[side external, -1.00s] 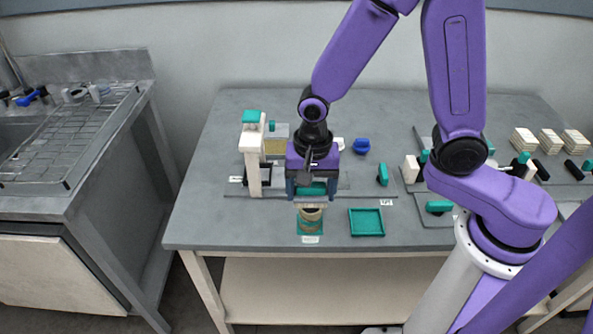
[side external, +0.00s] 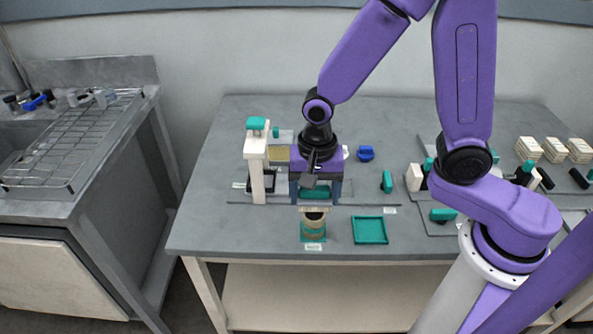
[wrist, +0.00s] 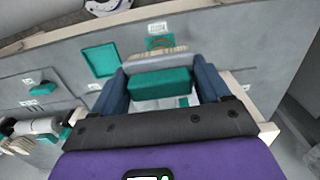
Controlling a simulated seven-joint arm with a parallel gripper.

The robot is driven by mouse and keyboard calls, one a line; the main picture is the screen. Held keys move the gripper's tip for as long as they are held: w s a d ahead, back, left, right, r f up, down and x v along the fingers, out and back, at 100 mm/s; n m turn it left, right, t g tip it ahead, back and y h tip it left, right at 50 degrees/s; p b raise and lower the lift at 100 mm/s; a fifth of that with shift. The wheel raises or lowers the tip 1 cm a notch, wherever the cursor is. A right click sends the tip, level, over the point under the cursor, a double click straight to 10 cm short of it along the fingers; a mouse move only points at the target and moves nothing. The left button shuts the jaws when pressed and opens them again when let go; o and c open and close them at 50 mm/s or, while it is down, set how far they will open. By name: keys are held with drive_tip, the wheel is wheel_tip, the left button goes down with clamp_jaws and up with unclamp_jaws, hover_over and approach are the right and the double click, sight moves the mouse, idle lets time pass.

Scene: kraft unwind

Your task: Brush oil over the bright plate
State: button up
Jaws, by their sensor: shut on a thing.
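My gripper (side external: 315,200) is shut on a brush with a teal handle (wrist: 160,83) and a pale, ribbed bristle end (wrist: 157,60). In the side view the brush's pale end (side external: 315,209) shows just below the fingers, by the rim of a small tan pot (side external: 314,223). I cannot tell whether bristles and pot touch. The pot stands on a teal square, whose edge also shows past the bristles in the wrist view. A yellowish panel (side external: 279,153) shows behind my gripper; I cannot tell whether it is the bright plate.
A pale post (side external: 256,170) with a teal top stands close left of my gripper. An empty teal tray (side external: 370,230) lies right of the pot. A blue object (side external: 365,153) and a teal-handled tool (side external: 387,181) lie farther right. The table's front left is clear.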

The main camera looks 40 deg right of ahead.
sight(275, 154)
wheel_tip(275, 154, up, 10)
drive_tip(key=shift+w+r, duration=0.1)
drive_tip(key=shift+w, duration=0.05)
drive_tip(key=w+d+n, duration=0.1)
drive_tip(key=w+n, duration=0.6)
drive_tip(key=w+d+r+n, duration=0.1)
drive_tip(key=w+d+n, duration=0.1)
drive_tip(key=w+n, duration=0.5)
drive_tip(key=w+d+n, duration=0.2)
drive_tip(key=w+n, duration=0.5)
drive_tip(key=n, duration=0.1)
drive_tip(key=shift+w+d+r+n, duration=0.1)
drive_tip(key=shift+w+r+n, duration=0.05)
drive_tip(key=shift+r+n, duration=0.2)
drive_tip(key=w+d+f+n, duration=0.2)
drive_tip(key=w+d+n, duration=0.75)
drive_tip(key=n, duration=0.35)
drive_tip(key=f, duration=1.4)
drive_tip(key=s+f, duration=0.1)
drive_tip(key=f, duration=0.6)
drive_tip(key=shift+a, duration=0.1)
drive_tip(key=shift+f, duration=0.7)
idle(0.3)
